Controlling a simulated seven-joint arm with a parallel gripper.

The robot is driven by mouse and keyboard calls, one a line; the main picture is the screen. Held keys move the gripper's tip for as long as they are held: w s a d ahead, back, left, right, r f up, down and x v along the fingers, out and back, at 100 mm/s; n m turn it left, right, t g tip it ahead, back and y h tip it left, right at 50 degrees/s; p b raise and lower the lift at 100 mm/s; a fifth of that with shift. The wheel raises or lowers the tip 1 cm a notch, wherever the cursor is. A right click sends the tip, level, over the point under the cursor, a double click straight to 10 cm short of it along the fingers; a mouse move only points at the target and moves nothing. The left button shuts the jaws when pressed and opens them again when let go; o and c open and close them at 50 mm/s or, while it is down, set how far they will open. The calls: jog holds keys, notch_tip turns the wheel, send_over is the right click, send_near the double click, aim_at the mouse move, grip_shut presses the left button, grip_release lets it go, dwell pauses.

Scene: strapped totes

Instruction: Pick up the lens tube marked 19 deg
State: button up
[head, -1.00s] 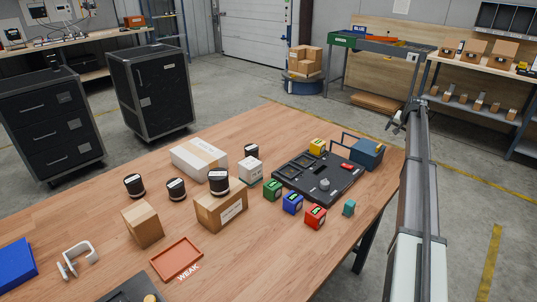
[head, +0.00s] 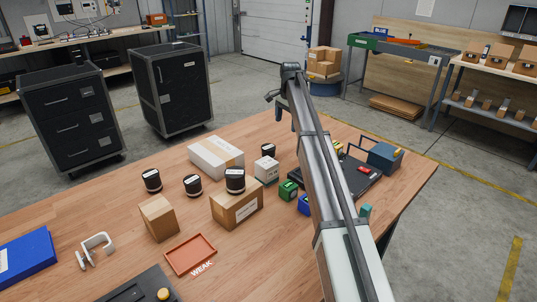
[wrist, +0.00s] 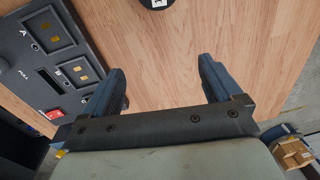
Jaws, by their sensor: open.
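In the wrist view a round black top with a white label (wrist: 156,3) is cut off at the top edge, beyond the fingertips.
A black panel (wrist: 62,68) with lettered slots lies at left in the wrist view. A long white box (head: 215,157), a cardboard box (head: 158,217), green block (head: 288,190) and red tray (head: 190,254) share the table (head: 120,240). My arm hides part of the panel.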

jog(key=r, duration=0.1)
send_over(269, 147)
jog(key=shift+m+g, duration=0.3)
jog(key=shift+g, duration=0.1)
notch_tip(269, 147, down, 14)
jog(key=shift+a+r, duration=0.1)
jog(key=shift+r, duration=0.1)
jog(key=c, duration=1.3)
